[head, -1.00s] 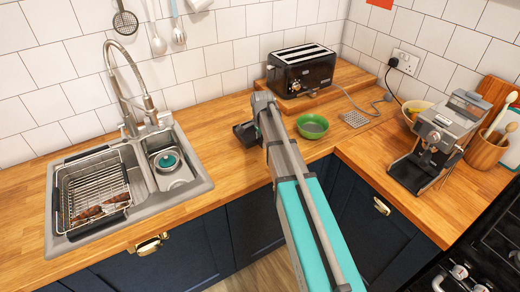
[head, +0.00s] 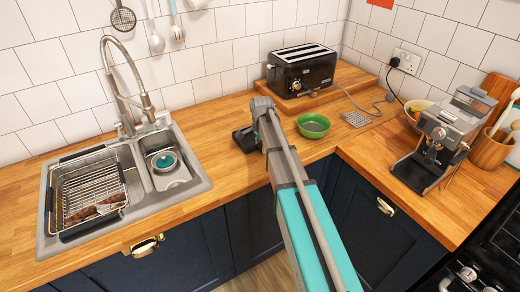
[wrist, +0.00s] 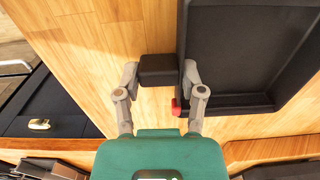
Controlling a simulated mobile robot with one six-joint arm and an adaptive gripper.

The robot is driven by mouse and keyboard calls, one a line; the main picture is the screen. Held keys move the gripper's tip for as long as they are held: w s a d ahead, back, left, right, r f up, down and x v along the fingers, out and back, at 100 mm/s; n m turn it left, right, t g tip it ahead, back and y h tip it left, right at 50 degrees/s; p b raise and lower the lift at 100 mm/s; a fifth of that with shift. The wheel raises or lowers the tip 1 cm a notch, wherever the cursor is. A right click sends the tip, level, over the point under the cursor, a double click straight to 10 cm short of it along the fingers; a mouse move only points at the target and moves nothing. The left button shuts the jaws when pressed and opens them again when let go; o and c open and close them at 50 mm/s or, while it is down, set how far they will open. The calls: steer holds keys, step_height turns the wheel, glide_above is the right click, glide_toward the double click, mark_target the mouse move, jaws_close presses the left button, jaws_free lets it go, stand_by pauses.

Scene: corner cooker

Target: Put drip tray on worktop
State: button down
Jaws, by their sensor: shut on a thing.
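The drip tray is a black, shallow, open tray (wrist: 250,50) with raised walls, seen at the right of the wrist view and cut off by the frame. A black block (wrist: 158,68) juts from its left side, and a small red piece shows at its near corner. My gripper (wrist: 160,78) is shut on this side of the tray, one finger on each side of it. In the head view, the tray (head: 245,141) is a small dark shape below my wrist, partly hidden by my arm, low over the worktop (head: 215,165). Whether it touches the wood cannot be told.
A green bowl (head: 313,125) stands right of my arm. A black toaster (head: 302,72) sits on a raised board behind. A sink (head: 190,180) with a wire rack lies to the left. A coffee machine (head: 440,140) stands at the right. Bare worktop lies between sink and arm.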

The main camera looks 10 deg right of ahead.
steer(key=shift+f, duration=0.15)
steer(key=shift+c, duration=1)
jaws_free()
steer(key=shift+r, duration=0.2)
step_height(320, 180, up, 12)
steer(key=p, duration=1.2)
steer(key=shift+s, duration=0.1)
steer(key=s+a+n, duration=0.2)
steer(key=s+n, duration=1.2)
steer(key=s, duration=1)
steer(key=shift+s+a, duration=0.2)
steer(key=shift+a, duration=0.15)
